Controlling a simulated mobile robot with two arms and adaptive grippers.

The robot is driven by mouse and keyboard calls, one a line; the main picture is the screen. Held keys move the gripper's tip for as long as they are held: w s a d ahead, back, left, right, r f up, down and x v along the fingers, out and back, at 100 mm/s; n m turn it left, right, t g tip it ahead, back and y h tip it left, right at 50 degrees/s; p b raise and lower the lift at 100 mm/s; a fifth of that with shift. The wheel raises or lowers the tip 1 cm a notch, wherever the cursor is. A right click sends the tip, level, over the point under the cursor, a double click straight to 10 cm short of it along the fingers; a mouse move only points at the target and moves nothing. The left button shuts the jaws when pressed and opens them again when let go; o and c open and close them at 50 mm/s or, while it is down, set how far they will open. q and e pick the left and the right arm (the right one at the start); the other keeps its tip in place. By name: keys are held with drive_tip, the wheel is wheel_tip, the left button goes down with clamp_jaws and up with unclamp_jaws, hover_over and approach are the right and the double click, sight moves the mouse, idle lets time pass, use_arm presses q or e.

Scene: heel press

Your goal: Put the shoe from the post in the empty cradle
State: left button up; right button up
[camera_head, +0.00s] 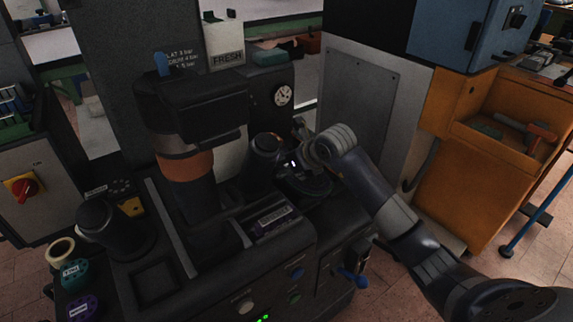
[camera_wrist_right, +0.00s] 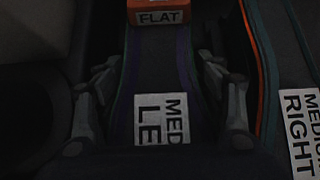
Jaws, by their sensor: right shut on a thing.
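In the right wrist view a dark shoe (camera_wrist_right: 160,75) with a white label, its visible letters reading "MED" and "LE", lies between the fingers of my right gripper (camera_wrist_right: 160,90), which is shut on it. In the head view my right gripper (camera_head: 303,160) is beside a dark upright post (camera_head: 264,150) on the right of the press; a dark shape (camera_head: 308,184) shows below it. A second dark shoe (camera_wrist_right: 292,110), labelled "RIGHT", is at the right edge of the wrist view. I cannot make out the empty cradle. My left gripper is out of view.
The press head (camera_head: 195,105) stands at the machine's middle. Another dark post (camera_head: 100,222) stands on the left. An orange block (camera_wrist_right: 158,14) labelled "FLAT" is beyond the held shoe. A grey cabinet (camera_head: 365,110) and orange cabinet (camera_head: 450,185) stand to the right.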

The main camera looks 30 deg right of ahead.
drive_tip(key=shift+f, duration=0.25)
idle(0.3)
drive_tip(key=o, duration=1.8)
drive_tip(key=shift+f, duration=0.1)
drive_tip(key=shift+s+f, duration=0.1)
drive_tip(key=shift+f, duration=0.05)
drive_tip(key=v, duration=1.2)
